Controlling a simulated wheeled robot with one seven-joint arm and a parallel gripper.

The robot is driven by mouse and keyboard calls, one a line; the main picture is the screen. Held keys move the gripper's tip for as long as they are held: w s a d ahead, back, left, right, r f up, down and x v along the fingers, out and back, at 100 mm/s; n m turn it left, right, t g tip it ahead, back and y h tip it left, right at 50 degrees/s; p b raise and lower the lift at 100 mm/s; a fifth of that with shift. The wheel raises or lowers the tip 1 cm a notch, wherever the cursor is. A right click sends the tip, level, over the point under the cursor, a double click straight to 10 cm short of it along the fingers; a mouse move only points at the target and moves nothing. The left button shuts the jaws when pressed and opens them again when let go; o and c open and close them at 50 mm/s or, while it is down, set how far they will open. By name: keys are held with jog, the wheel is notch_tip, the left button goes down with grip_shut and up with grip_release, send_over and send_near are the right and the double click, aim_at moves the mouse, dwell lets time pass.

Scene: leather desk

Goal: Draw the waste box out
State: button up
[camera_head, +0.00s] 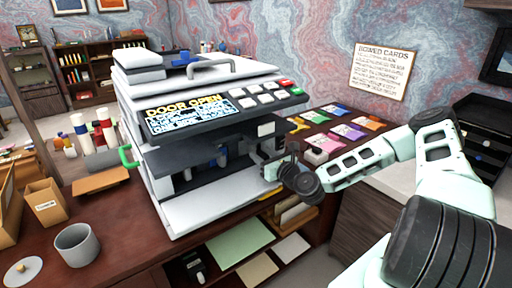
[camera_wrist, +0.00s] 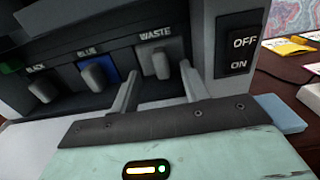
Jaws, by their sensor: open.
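The waste box (camera_wrist: 153,53) is a grey block with a grey tab, under the label WASTE, in the right-hand slot of the open printer in the wrist view. My gripper (camera_wrist: 160,74) is open, with one finger on each side of the tab; I cannot tell whether either finger touches it. In the head view my gripper (camera_head: 263,156) reaches into the right side of the printer's front bay and hides the waste box. The printer (camera_head: 150,98) shows DOOR OPEN on its display (camera_head: 188,113), and its white front door (camera_head: 215,207) is folded down.
A blue cartridge (camera_wrist: 96,72) and a black cartridge (camera_wrist: 42,88) sit left of the waste box. An OFF/ON switch panel (camera_wrist: 242,48) stands close on the right. A cup (camera_head: 78,245) and a cardboard box (camera_head: 46,203) stand left of the printer. Coloured cards (camera_head: 347,131) lie behind my arm.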

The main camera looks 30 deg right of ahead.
aim_at(254, 148)
jog(key=shift+w+p, duration=0.45)
jog(key=shift+w, duration=1.75)
grip_shut()
jog(key=shift+s, duration=0.1)
jog(key=s+p, duration=0.6)
jog(key=s, duration=2.5)
jog(key=shift+d, duration=0.45)
